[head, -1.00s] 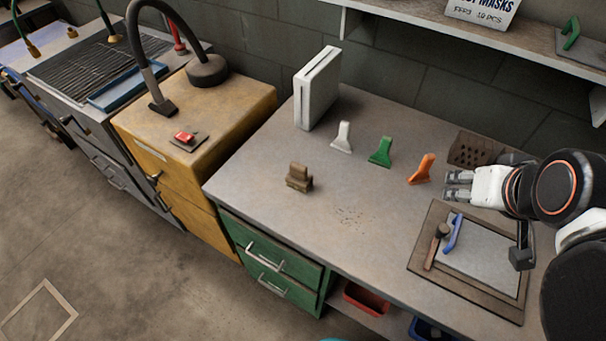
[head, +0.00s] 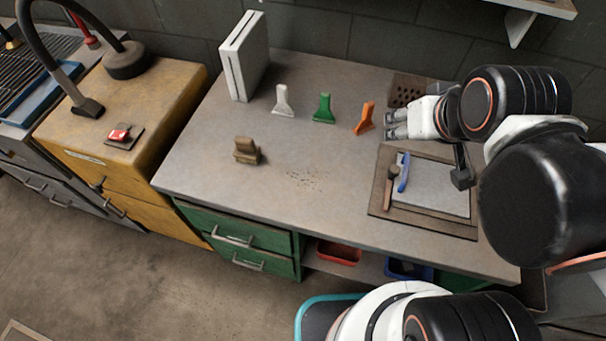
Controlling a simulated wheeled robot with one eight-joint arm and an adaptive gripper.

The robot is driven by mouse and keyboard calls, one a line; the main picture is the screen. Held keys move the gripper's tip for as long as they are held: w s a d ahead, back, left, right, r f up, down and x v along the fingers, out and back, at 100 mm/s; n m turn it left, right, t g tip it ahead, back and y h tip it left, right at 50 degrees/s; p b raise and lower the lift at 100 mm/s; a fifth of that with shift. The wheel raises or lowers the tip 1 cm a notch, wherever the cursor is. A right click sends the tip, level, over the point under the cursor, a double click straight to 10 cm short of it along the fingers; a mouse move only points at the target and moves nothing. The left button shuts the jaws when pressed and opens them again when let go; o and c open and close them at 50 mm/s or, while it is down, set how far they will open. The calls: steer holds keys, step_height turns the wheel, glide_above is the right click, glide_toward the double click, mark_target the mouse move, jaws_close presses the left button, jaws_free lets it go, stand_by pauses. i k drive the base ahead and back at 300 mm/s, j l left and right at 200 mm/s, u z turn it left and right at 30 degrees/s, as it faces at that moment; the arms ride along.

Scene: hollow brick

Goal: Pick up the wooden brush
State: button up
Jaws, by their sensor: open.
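My gripper (head: 392,124) is over the right part of the worktop, pointing left. It is open, with nothing visible between its fingers, and well to the right of the brush. The orange tool is close to the left of its fingertips.
A white scraper (head: 283,101), a green one (head: 323,108) and an orange one (head: 364,118) stand behind the brush. A white box (head: 245,57) stands at the back left. A framed board (head: 440,190) holds a hammer and a blue-handled tool. The worktop (head: 240,195) around the brush is clear.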

mark_target(245, 150)
steer(key=u, duration=1.2)
steer(key=i+l, duration=0.05)
steer(key=l, duration=0.05)
